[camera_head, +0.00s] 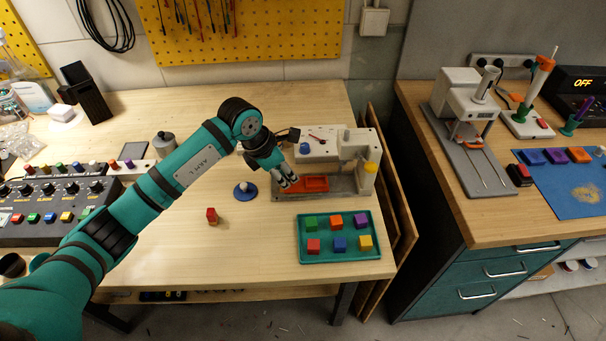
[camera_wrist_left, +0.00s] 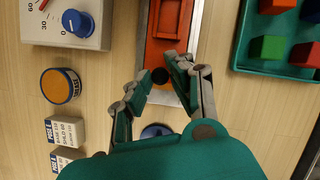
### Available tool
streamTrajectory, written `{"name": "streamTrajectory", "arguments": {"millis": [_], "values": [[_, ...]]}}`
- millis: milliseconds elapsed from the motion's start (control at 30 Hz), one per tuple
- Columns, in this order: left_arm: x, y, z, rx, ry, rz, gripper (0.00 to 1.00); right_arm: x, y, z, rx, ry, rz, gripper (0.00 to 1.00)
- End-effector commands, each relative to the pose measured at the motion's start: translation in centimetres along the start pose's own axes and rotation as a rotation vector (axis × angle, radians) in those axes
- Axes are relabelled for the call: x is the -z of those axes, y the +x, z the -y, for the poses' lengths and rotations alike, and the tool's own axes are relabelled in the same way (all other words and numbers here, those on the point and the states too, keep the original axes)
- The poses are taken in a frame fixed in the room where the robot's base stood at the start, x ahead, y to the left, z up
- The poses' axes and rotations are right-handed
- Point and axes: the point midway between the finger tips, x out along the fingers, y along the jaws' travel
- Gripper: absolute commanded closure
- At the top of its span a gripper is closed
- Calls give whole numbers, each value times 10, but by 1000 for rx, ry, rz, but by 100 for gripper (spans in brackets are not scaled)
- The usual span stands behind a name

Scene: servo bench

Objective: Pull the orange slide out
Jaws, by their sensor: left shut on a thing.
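The orange slide (camera_head: 317,184) lies in the grey metal channel of a white and grey bench machine (camera_head: 330,146). It also shows at the top of the left wrist view (camera_wrist_left: 166,50), with a recessed tray and a dark round knob (camera_wrist_left: 160,75) at its near end. My left gripper (camera_head: 288,184) is at the left end of the slide. In the left wrist view its two fingers (camera_wrist_left: 158,82) are shut around the knob. The fingers partly cover the slide's near end. My right gripper is in neither view.
A green tray (camera_head: 340,255) with several coloured blocks stands in front of the machine. A control panel (camera_head: 60,200) is at far left. The front middle of the table is clear.

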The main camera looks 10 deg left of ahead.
Motion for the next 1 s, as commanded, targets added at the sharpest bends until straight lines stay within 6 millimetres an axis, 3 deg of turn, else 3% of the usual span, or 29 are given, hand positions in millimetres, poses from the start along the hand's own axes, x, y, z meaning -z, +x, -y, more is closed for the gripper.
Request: {"name": "streamTrajectory", "arguments": {"millis": [33,133,500,533,700,1000], "values": [[12,-2,-6,-6,-1,-3,100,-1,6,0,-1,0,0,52],[23,-8,-11,-5,-1,-2,100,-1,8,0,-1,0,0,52],[28,-12,-13,-3,-2,-3,100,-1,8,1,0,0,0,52],[28,-12,-13,-3,-2,-3,78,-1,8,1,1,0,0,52],[28,-12,-13,-2,-1,-2,59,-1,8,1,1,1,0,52],[27,-15,-12,-2,0,0,59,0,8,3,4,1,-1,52]]}}
